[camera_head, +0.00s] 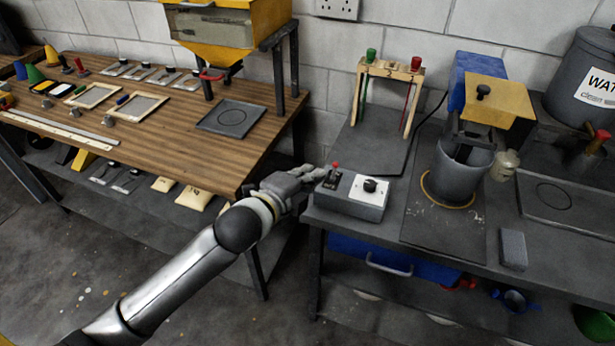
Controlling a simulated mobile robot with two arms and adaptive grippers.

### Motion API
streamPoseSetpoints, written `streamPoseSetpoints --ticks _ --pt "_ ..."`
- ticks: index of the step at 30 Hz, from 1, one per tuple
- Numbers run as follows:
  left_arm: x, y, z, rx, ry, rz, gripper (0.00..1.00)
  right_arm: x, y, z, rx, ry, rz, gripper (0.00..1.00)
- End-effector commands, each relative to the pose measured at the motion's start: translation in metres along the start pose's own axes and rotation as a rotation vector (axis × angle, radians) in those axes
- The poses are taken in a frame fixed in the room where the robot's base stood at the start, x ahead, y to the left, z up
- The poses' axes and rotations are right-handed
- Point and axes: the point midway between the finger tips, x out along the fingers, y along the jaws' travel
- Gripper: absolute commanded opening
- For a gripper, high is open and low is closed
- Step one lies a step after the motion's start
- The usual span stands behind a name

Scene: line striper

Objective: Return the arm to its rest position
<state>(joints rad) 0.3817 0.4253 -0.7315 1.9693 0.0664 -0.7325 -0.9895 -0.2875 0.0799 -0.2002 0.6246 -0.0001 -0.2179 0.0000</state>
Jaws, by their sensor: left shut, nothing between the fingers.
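My left arm (175,277) reaches in from the bottom left, over the gap between the two benches. My left gripper (318,172) is shut and empty. Its fingertips are close to the left side of a grey control box (353,206), near a small switch with a red tip (335,166). I cannot tell whether they touch it. The box also has a white plate with a black knob (370,186). My right gripper does not show.
A wooden bench (190,150) with frames and small parts stands left. A dark bench (460,245) on the right holds a mixer bucket (460,170), a wooden stand (392,72), a grey block (513,249) and a water tank (575,85). Open floor lies in front.

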Motion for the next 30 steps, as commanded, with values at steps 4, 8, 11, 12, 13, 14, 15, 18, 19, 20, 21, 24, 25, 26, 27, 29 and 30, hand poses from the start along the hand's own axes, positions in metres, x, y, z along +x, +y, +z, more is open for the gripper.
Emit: streamPoseSetpoints --ticks 4,8,11,12,13,14,15,18,19,20,21,24,25,26,27,29,30 --pt "-0.008 -0.002 0.0 0.001 0.0 0.0 0.0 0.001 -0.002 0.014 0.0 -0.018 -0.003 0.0" --pt "-0.009 -0.003 0.0 0.0 0.0 0.001 0.0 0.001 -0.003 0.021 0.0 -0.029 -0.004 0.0" --pt "-0.009 -0.003 0.0 0.0 0.001 0.001 0.0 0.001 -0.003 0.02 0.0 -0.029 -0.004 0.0" --pt "-0.009 -0.003 0.0 0.0 0.001 0.001 0.0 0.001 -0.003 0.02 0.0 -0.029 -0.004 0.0" --pt "-0.009 -0.003 0.0 0.0 0.001 0.001 0.0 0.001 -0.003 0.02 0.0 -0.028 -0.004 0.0" --pt "-0.009 -0.003 0.0 0.0 0.001 0.001 0.0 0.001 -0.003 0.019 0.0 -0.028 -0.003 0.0" --pt "-0.009 -0.003 0.0 0.0 0.001 0.001 0.0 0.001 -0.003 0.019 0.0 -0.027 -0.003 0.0" --pt "-0.009 -0.003 0.0 0.0 0.001 0.001 0.0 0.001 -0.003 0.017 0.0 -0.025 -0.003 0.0" --pt "-0.009 -0.003 0.0 0.0 0.001 0.001 0.0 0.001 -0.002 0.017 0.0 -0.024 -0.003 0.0" --pt "-0.009 -0.003 0.0 0.0 0.001 0.001 0.0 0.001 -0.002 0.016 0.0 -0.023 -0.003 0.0" --pt "-0.009 -0.002 0.0 -0.002 0.0 0.002 0.0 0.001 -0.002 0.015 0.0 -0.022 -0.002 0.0" --pt "-0.004 0.01 0.006 -0.032 -0.013 0.018 0.0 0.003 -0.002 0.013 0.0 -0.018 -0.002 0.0" --pt "-0.001 0.018 0.01 -0.052 -0.021 0.028 0.0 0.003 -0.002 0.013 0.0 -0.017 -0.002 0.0" --pt "0.003 0.028 0.015 -0.077 -0.032 0.04 0.0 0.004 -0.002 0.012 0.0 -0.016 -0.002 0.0" --pt "0.008 0.045 0.024 -0.121 -0.052 0.062 0.0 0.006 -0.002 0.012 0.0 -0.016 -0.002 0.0" --pt "0.017 0.079 0.04 -0.202 -0.088 0.101 0.0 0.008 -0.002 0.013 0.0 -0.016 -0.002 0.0" --pt "0.021 0.106 0.051 -0.266 -0.118 0.13 0.0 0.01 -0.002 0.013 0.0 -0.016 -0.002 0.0"
